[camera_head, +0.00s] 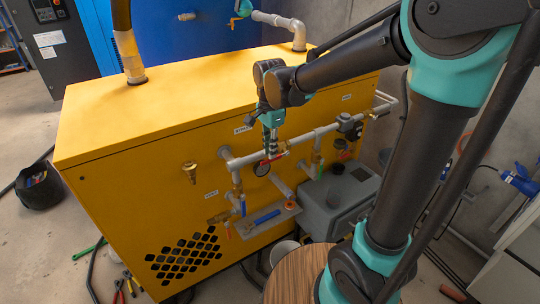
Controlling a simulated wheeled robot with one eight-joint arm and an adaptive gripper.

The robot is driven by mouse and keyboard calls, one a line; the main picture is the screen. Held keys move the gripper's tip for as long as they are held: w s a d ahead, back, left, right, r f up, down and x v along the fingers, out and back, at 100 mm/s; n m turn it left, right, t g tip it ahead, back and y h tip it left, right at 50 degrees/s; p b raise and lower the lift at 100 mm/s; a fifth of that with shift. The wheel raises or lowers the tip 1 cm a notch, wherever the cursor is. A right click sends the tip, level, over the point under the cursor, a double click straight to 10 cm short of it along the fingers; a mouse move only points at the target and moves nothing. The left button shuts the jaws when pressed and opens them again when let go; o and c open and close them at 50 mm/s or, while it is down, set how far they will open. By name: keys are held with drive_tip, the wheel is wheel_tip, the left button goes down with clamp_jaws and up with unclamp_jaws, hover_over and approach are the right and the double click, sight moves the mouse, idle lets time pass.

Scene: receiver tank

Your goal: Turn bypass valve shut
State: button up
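My gripper (270,147) points down in front of the yellow cabinet (140,180). Its fingertips are at the grey horizontal pipe (300,139), just above a small red handle (280,156). A small unreadable label (243,129) is on the cabinet just left of the gripper. I cannot tell which valve is the bypass valve, nor whether the fingers touch the red handle. The fingers look close together, but their gap is too small to judge. Part of the pipe is hidden behind the gripper.
A round gauge (262,168) hangs just below the gripper. A blue-handled valve (267,217) and a grey box (335,205) are below. A round wooden top (293,278) is at the front. Hoses and tools lie on the floor.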

drive_tip(key=shift+f, duration=1.35)
clamp_jaws()
